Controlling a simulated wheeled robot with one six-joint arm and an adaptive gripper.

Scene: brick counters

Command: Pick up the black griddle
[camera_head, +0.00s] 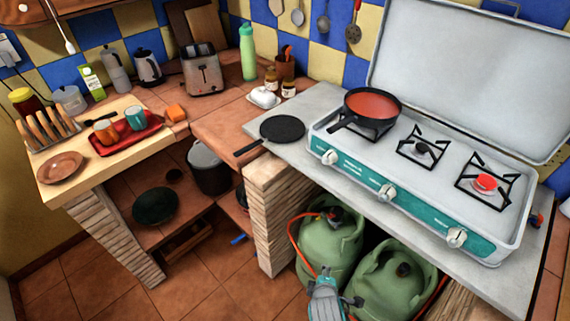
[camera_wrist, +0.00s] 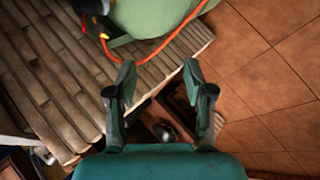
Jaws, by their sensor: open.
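The black griddle (camera_head: 283,128), a flat round pan, lies on the grey counter just left of the camping stove. Its handle points toward the lower left and reaches the counter's front edge. My gripper (camera_head: 326,274) is low in the head view, in front of the gas bottles and well below the griddle. In the wrist view my gripper (camera_wrist: 158,70) has its two fingers spread apart with nothing between them. The griddle is not in the wrist view.
The stove (camera_head: 400,194) carries a red-lined frying pan (camera_head: 373,105). Green gas bottles (camera_head: 329,252) with an orange hose (camera_wrist: 155,60) stand below. A brick pillar (camera_head: 277,212) supports the counter. A toaster (camera_head: 203,73) and a white butter dish (camera_head: 264,98) stand behind the griddle.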

